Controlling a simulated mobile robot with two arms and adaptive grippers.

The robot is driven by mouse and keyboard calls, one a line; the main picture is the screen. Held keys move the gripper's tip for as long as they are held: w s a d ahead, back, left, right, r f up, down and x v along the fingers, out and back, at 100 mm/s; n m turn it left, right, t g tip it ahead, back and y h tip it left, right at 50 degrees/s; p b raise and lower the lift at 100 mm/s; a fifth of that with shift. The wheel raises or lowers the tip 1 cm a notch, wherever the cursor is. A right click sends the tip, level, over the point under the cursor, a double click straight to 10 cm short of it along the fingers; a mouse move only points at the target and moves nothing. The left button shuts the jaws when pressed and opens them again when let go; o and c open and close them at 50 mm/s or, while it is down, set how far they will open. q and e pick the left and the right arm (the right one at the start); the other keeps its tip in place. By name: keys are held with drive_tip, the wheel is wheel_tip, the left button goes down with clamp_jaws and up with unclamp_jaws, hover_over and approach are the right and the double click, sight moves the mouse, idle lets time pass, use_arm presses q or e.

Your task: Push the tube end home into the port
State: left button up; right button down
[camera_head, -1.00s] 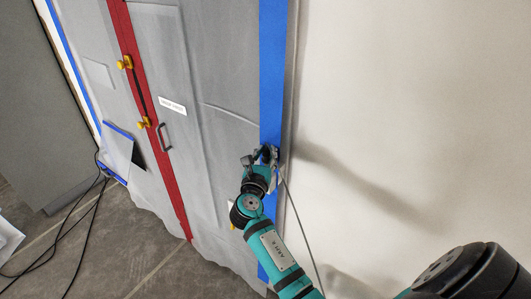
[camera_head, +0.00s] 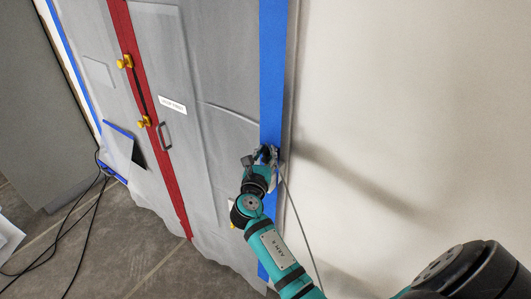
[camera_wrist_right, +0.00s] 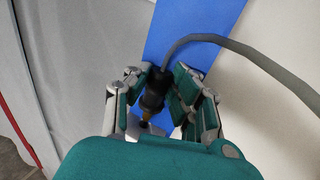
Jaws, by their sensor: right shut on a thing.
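My right gripper (camera_head: 265,155) is at the blue tape strip beside the right edge of the grey sheeting. In the right wrist view its fingers (camera_wrist_right: 153,88) are shut on the black tube end (camera_wrist_right: 153,96), one finger on each side. A grey tube (camera_wrist_right: 233,43) runs from the tube end up and off to the right. A brass-coloured tip (camera_wrist_right: 147,114) shows below the black body. A small dark round part, perhaps the port (camera_wrist_right: 143,124), lies at the tip against a pale surface. I cannot tell how far the tip is in. My left gripper is not in view.
Blue tape (camera_head: 272,70) runs up the sheeting edge. The grey sheeting (camera_head: 215,60) has a red strip (camera_head: 165,165), yellow clips (camera_head: 125,62) and a dark handle (camera_head: 164,135). A bare pale wall (camera_head: 410,110) is on the right. Black cables (camera_head: 75,235) lie on the floor at left.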

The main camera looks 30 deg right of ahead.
sight(265, 163)
drive_tip(key=shift+f+b, duration=1.2)
drive_tip(key=shift+f, duration=0.65)
drive_tip(key=c, duration=1.1)
unclamp_jaws()
drive_tip(key=shift+r, duration=0.1)
drive_tip(key=v, duration=1.2)
